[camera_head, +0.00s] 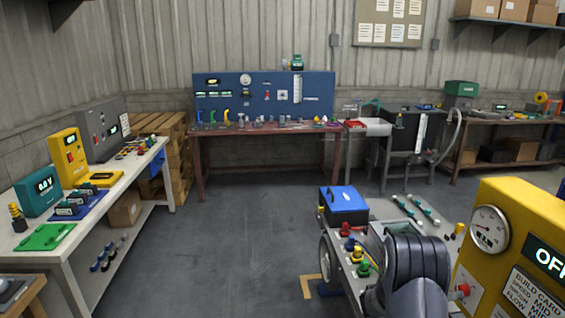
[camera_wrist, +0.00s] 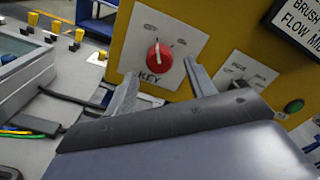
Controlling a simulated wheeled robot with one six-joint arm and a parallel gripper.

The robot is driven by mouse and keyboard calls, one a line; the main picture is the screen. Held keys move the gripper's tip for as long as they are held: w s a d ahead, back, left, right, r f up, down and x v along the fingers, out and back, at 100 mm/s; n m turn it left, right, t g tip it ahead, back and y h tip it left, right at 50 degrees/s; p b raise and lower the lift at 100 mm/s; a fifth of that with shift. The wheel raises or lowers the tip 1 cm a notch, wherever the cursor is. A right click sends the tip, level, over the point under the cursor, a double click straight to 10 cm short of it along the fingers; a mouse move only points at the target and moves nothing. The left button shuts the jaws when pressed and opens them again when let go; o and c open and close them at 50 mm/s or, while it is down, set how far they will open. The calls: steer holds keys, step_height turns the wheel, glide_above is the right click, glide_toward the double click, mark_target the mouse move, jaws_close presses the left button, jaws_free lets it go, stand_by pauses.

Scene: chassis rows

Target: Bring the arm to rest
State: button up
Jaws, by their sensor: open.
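My gripper (camera_wrist: 161,84) is open in the wrist view, its two grey fingers spread apart. A red key knob (camera_wrist: 159,58) on the yellow panel (camera_wrist: 120,45) shows between and beyond the fingertips. I see no finger touching it, but the exact distance is hard to tell. In the head view my dark arm (camera_head: 415,265) reaches in at the lower right, close to the yellow box (camera_head: 505,225). A red knob (camera_head: 462,291) sticks out from that box, right of my arm. The gripper's fingers cannot be made out in the head view.
A chassis bench with a blue box (camera_head: 344,204) and coloured knobs (camera_head: 356,255) stands just left of my arm. A green button (camera_wrist: 293,106) and cables (camera_wrist: 75,106) are near the gripper. A white workbench (camera_head: 40,262) is at left. The middle floor (camera_head: 250,240) is clear.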

steer(key=d, duration=0.3)
steer(key=shift+w+m, duration=0.15)
steer(key=shift+m, duration=0.15)
steer(key=shift+a, duration=0.1)
